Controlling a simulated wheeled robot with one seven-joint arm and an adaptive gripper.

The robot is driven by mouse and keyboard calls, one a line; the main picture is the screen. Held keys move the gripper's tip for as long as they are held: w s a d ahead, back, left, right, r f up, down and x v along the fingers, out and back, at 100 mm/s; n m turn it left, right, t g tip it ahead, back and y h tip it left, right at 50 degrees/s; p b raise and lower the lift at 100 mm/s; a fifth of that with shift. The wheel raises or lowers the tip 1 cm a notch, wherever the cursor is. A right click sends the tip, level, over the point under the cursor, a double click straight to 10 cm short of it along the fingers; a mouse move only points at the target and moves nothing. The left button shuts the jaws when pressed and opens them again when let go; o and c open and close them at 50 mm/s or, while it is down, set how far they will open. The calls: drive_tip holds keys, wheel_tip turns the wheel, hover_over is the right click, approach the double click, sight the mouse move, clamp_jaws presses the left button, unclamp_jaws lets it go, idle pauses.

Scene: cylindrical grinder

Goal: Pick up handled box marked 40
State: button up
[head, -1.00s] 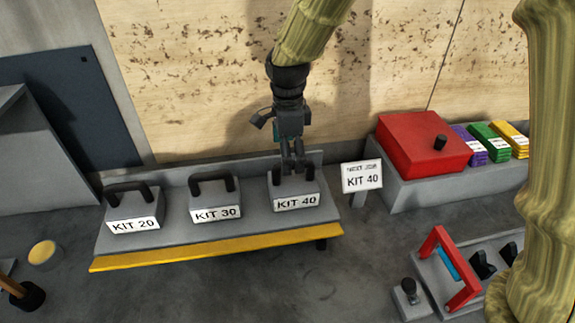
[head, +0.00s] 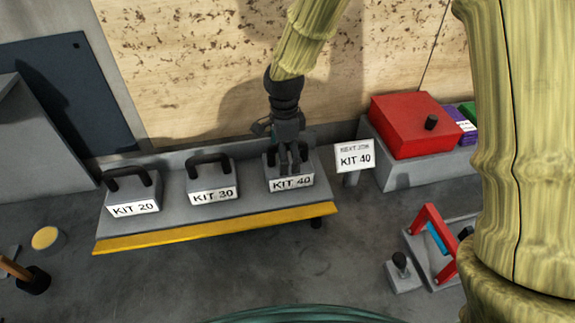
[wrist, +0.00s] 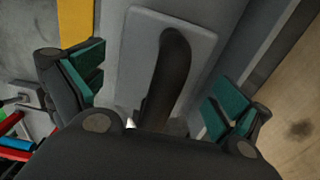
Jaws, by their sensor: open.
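The box marked KIT 40 (head: 291,184) is grey with a white label and a dark handle. It stands at the right end of a grey shelf (head: 240,219) with a yellow front edge. My gripper (head: 290,170) is over this box in the head view and hides much of its handle. In the wrist view the dark handle (wrist: 168,75) lies between the open, green-padded fingers of my gripper (wrist: 158,95), with a gap on both sides. The box's grey top (wrist: 195,47) shows below the handle.
Similar boxes marked KIT 20 (head: 133,208) and KIT 30 (head: 212,193) stand to the left on the shelf. A KIT 40 sign (head: 355,158) and a red box (head: 405,128) are at right. A spotted wall panel (head: 200,60) rises behind the shelf.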

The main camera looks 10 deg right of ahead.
drive_tip(key=shift+w+d+f+p, duration=0.1)
drive_tip(key=shift+f+p, duration=0.05)
drive_tip(key=shift+f, duration=0.3)
drive_tip(key=shift+d+f+p, duration=0.1)
drive_tip(key=shift+f+p, duration=0.05)
drive_tip(key=shift+f, duration=1.1)
drive_tip(key=c, duration=1.2)
drive_tip(key=shift+r, duration=0.2)
